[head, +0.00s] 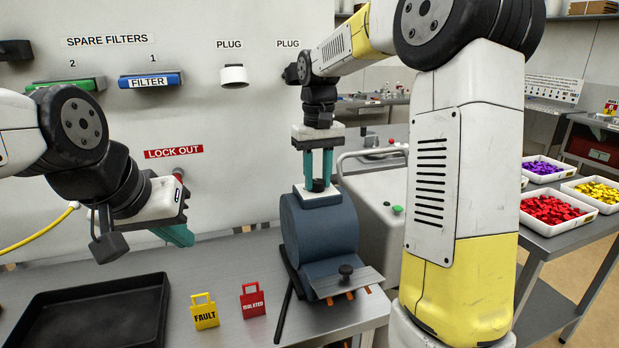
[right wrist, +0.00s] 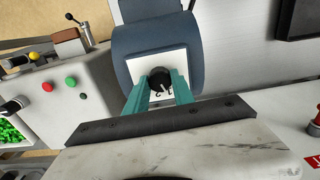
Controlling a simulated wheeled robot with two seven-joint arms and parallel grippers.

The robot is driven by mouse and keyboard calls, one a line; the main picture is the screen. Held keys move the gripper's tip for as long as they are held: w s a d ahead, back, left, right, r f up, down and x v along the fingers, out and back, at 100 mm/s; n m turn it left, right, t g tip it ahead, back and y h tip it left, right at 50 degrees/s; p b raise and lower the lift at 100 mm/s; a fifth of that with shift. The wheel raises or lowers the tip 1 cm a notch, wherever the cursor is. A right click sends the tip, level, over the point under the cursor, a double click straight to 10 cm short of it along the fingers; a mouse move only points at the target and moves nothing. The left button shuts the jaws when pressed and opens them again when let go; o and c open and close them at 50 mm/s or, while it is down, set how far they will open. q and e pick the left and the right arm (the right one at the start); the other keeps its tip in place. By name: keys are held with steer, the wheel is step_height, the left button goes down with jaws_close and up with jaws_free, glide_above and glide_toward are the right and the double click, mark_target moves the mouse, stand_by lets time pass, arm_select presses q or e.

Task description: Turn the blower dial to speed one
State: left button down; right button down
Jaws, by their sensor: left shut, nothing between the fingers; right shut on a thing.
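The blower dial (right wrist: 160,80) is a black knob on a white plate (right wrist: 134,64) on top of the blue-grey blower housing (head: 318,228). My right gripper (head: 318,184) points down over the housing, with its teal fingers on either side of the dial. It is shut on the dial, which also shows between the fingertips in the head view (head: 318,185). My left gripper (head: 178,238) is shut and empty, left of the blower over the bench.
A black tray (head: 95,274) lies on the bench at the left. A yellow FAULT tag (head: 204,312) and a red ISOLATED tag (head: 252,301) stand in front of the blower. A plate with a black knob (head: 346,273) is at the blower's front. A red LOCK OUT label is on the wall.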

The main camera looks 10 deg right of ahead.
mark_target(318, 181)
steer(key=c, duration=1.1)
jaws_free()
step_height(318, 181, up, 7)
steer(key=shift+f, duration=0.1)
steer(key=shift+r, duration=0.55)
